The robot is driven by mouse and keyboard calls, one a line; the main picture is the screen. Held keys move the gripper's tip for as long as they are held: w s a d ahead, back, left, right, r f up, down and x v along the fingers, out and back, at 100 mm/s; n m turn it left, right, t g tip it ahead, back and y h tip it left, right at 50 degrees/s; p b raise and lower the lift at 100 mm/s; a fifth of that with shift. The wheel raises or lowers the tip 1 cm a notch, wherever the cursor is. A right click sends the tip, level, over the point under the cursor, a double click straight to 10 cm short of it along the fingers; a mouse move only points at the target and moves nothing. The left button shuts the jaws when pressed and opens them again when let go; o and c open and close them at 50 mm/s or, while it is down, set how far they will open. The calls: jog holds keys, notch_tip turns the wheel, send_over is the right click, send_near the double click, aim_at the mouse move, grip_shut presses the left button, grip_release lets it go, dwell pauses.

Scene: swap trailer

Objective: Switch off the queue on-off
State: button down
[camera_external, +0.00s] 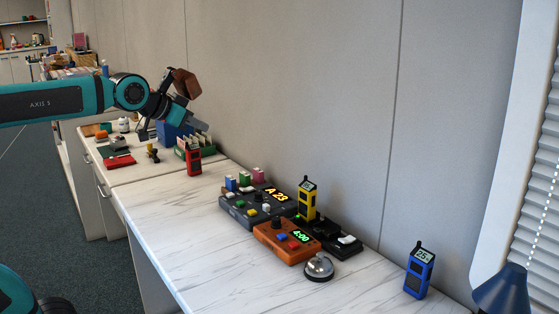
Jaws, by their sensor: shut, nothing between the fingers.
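The queue unit (235,212) is a dark grey box on the marble-look counter, its display lit with a yellow "A 23". It has small coloured buttons, including a green one and a yellow one, and a dark knob. Which control is its on-off is too small to tell. My gripper (203,127) is shut and empty. It is raised at the upper left, over the far part of the counter, well apart from the queue unit. My arm reaches in from the left edge.
A blue handheld (418,270) and a red handheld (193,157) stand apart. The front left counter is clear.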

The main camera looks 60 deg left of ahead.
jog(key=w+a+f+g+h, duration=0.1)
jog(key=w+a+f+g, duration=0.5)
jog(key=w, duration=0.8)
notch_tip(320, 180, down, 4)
jog(key=shift+a+f, duration=0.2)
jog(key=shift+a, duration=0.9)
send_over(248, 190)
jog(key=f, duration=0.9)
jog(key=shift+s+a, duration=0.1)
jog(key=shift+s, duration=0.2)
jog(key=f, duration=0.1)
jog(key=s+f, duration=0.1)
jog(key=f, duration=0.1)
jog(key=shift+s+f, duration=0.15)
jog(key=shift+f, duration=0.25)
